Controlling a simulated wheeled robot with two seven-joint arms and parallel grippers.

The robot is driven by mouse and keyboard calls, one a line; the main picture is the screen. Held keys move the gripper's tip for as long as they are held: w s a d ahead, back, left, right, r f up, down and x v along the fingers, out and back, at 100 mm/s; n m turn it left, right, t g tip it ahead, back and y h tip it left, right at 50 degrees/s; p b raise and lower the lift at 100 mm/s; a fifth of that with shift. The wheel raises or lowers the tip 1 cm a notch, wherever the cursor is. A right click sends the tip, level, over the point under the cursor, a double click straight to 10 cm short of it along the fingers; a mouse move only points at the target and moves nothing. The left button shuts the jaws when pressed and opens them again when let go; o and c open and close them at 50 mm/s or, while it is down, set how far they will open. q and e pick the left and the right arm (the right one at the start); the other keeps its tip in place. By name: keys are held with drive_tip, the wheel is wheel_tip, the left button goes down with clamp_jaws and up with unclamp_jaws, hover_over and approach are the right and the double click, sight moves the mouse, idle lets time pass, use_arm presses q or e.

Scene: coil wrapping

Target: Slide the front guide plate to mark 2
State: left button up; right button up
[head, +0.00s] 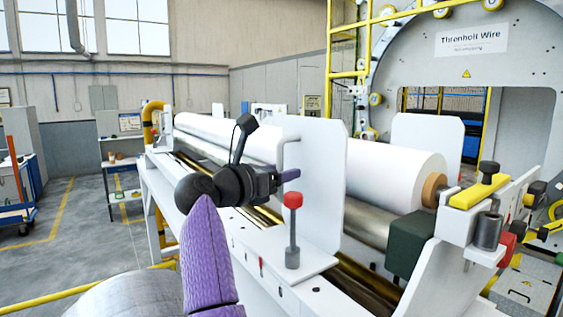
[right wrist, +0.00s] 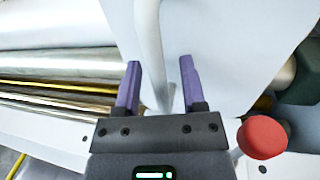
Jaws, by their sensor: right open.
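The front guide plate (head: 318,185) is an upright white plate on a flat foot, with a white bar handle (head: 283,152) on its left side. A red-topped knob (head: 293,200) stands on its foot; the red top (right wrist: 263,137) also shows in the right wrist view. My right gripper (head: 289,175) is at the handle. In the right wrist view its purple fingers (right wrist: 160,64) are open, with the handle (right wrist: 150,35) running between them. I cannot tell whether either finger touches it. Mark numbers are not readable. My left gripper is not in view.
A white roll (head: 395,175) lies behind the plate, above a metal roller (head: 367,222). A second white plate (head: 428,140) stands behind the roll. A yellow-topped clamp (head: 480,190) and a dark green block (head: 409,245) are at the right end. The white front rail (head: 245,225) runs past the plate's foot.

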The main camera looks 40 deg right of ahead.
drive_tip(key=shift+a, duration=0.1)
clamp_jaws()
idle(1.3)
